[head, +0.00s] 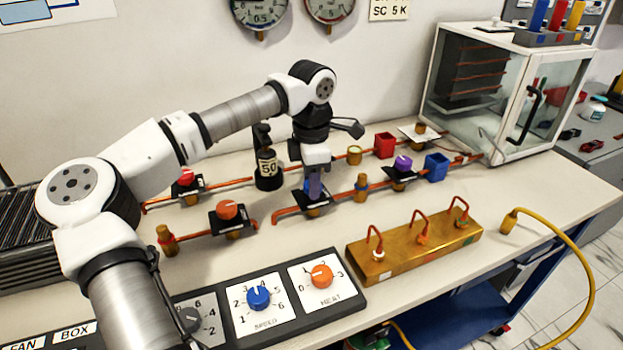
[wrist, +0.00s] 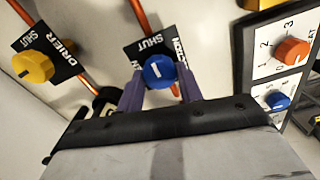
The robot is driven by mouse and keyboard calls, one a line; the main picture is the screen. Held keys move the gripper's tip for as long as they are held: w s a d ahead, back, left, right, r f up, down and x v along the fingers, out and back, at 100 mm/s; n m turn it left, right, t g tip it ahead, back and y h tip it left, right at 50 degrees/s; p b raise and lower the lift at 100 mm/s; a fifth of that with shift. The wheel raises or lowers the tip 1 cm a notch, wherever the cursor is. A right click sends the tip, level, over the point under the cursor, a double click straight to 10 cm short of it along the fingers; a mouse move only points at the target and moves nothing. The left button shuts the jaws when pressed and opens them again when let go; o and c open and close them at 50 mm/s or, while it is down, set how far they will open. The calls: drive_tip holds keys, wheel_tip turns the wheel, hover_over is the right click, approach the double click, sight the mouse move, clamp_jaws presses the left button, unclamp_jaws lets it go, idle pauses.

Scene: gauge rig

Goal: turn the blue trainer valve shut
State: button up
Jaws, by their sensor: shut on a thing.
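The blue trainer valve knob (wrist: 160,70) sits on a black plate (wrist: 140,48) marked SHUT in the wrist view. In the head view my gripper (head: 314,190) points down over the black plate (head: 318,210) on the front copper pipe and mostly hides the knob.
An orange valve (head: 227,210) is left of my gripper and a purple valve (head: 403,163) is right. A black 50 weight (head: 268,170) stands close behind. A brass block (head: 415,247) and a dial panel (head: 285,310) lie in front. A yellow DRIER valve (wrist: 33,67) shows in the wrist view.

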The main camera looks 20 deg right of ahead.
drive_tip(key=o, duration=1)
wheel_tip(320, 180, up, 14)
drive_tip(key=shift+b, duration=0.35)
